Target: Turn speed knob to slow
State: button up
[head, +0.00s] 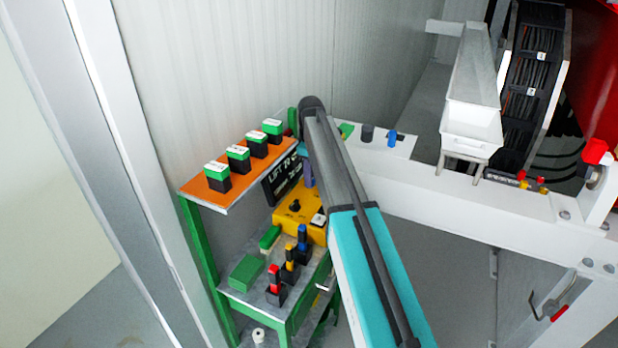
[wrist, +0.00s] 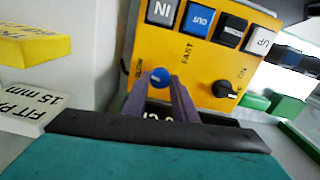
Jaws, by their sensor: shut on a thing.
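The yellow control panel (wrist: 200,72) fills the middle of the wrist view. The blue speed knob (wrist: 160,75) sits on it between the printed words SLOW, to its left, and FAST, to its upper right. My gripper (wrist: 166,82) has its purple fingers on either side of the knob and is shut on it. I cannot tell clearly where the knob points. In the head view the yellow box (head: 298,208) stands on the green shelf unit, and my arm hides the speed knob there. Part of my purple gripper (head: 308,172) shows beside the box.
A black knob (wrist: 223,89) marked ON sits right of the speed knob. A row of push buttons (wrist: 198,20) lies above. A yellow block (wrist: 35,48) and a white label block (wrist: 32,103) are at the left. The orange shelf (head: 236,180) holds several green-topped switches.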

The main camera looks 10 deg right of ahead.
jog(key=shift+w+n, duration=0.1)
jog(key=shift+n, duration=1.1)
jog(key=shift+r, duration=0.1)
jog(key=o, duration=1)
jog(key=shift+d, duration=0.1)
jog(key=shift+o, duration=0.2)
notch_tip(320, 180, up, 14)
jog(key=b, duration=0.4)
